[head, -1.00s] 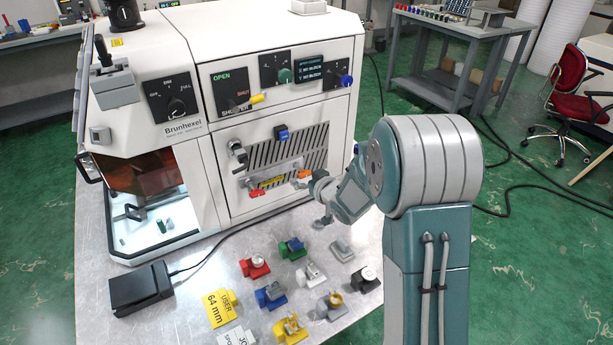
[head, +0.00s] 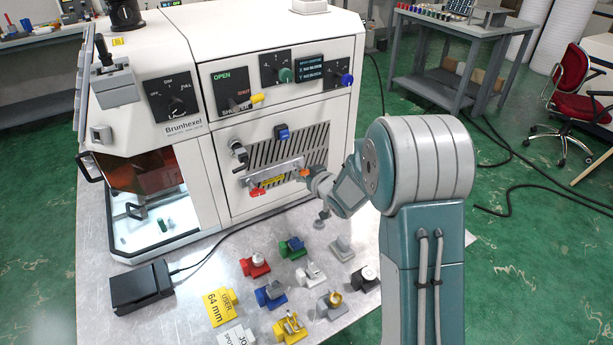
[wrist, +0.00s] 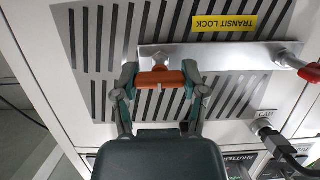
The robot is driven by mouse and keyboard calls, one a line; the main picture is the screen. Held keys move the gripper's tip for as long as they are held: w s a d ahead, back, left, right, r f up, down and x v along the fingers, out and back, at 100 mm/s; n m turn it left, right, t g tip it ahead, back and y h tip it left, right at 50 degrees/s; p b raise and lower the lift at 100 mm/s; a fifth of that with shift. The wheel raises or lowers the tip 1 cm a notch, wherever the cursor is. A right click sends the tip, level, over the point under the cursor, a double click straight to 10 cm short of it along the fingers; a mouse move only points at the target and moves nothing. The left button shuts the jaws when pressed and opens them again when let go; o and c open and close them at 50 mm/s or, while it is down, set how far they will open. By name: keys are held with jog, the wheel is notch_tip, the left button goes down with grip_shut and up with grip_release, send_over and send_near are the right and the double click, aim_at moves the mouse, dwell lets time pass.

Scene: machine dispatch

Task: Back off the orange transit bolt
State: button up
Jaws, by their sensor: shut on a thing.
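The orange transit bolt (wrist: 160,79) is at one end of a metal bar (wrist: 215,57) on the machine's vented front panel. In the wrist view my gripper (wrist: 160,76) is shut on it, a finger at each end of the orange crosspiece. In the head view the bolt (head: 304,172) is a small orange spot at the tip of my gripper (head: 308,175), partly hidden by it. A yellow TRANSIT LOCK label (wrist: 224,23) sits beside the bar. A red handle (wrist: 309,72) is at the bar's other end.
A CAM knob with a black lever (wrist: 268,130) is near the bar in the wrist view. Several coloured blocks (head: 290,248) stand on the metal table below. A black box (head: 140,287) with a cable lies at the front left.

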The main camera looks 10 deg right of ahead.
jog(key=shift+a+n+h, duration=0.1)
jog(key=shift+n+h, duration=0.6)
jog(key=shift+n, duration=0.5)
jog(key=shift+n+t, duration=0.4)
jog(key=shift+n, duration=0.3)
jog(key=shift+h, duration=0.3)
jog(key=shift+n+t+h, duration=0.3)
jog(key=shift+n+h, duration=0.1)
jog(key=shift+n, duration=0.6)
jog(key=shift+n+t, duration=0.3)
jog(key=shift+n, duration=0.6)
